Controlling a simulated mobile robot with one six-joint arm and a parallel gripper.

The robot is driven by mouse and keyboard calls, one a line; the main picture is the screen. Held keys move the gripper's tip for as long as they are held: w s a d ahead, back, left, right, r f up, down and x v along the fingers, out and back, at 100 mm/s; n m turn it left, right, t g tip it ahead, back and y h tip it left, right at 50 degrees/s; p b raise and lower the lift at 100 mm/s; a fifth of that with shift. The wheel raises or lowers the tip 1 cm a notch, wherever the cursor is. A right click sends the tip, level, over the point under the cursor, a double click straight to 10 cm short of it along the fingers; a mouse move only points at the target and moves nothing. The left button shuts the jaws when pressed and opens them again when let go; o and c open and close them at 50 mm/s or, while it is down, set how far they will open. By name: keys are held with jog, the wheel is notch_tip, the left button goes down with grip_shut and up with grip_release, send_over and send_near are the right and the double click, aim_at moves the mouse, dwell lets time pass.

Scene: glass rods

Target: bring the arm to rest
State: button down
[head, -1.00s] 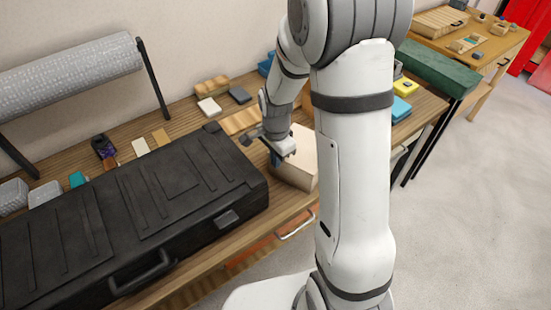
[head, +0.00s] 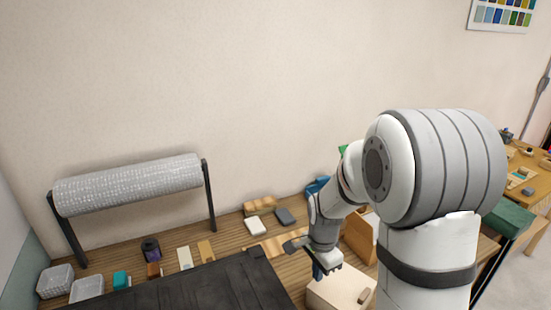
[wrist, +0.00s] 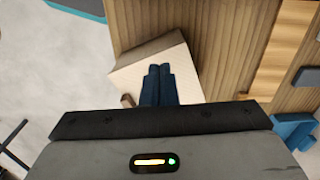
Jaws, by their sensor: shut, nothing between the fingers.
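My gripper (head: 318,270) hangs over the workbench, fingers pointing down, to the right of the black case. In the wrist view my gripper (wrist: 158,72) shows two dark blue fingers side by side and touching, with nothing between them. Below the fingertips is a pale wooden block or box (wrist: 130,74); it also shows in the head view (head: 337,292). I cannot tell how far the fingertips are above it. My arm bends down from its big grey-banded joint at the right.
A black case (head: 200,290) fills the front of the bench (head: 225,240). A grey roll (head: 130,185) on a stand is at the back left. Small blocks, a white one (head: 256,227) and a grey one (head: 285,216), lie behind my gripper. A green-topped bench (head: 510,218) is at right.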

jog(key=s+r+n+t+b, duration=0.1)
jog(key=s+r+n+b, duration=0.1)
jog(key=s+r+n, duration=0.1)
jog(key=s+r+n+t+b, duration=0.1)
jog(key=s+r+n+b, duration=0.1)
jog(key=s+n, duration=0.3)
jog(key=s+d+r+n+t+b, duration=0.1)
jog(key=s+r+n, duration=0.3)
jog(key=s, duration=0.5)
jog(key=shift+s+r+n+b, duration=0.25)
jog(key=shift+n+b, duration=0.25)
jog(key=shift+n, duration=0.1)
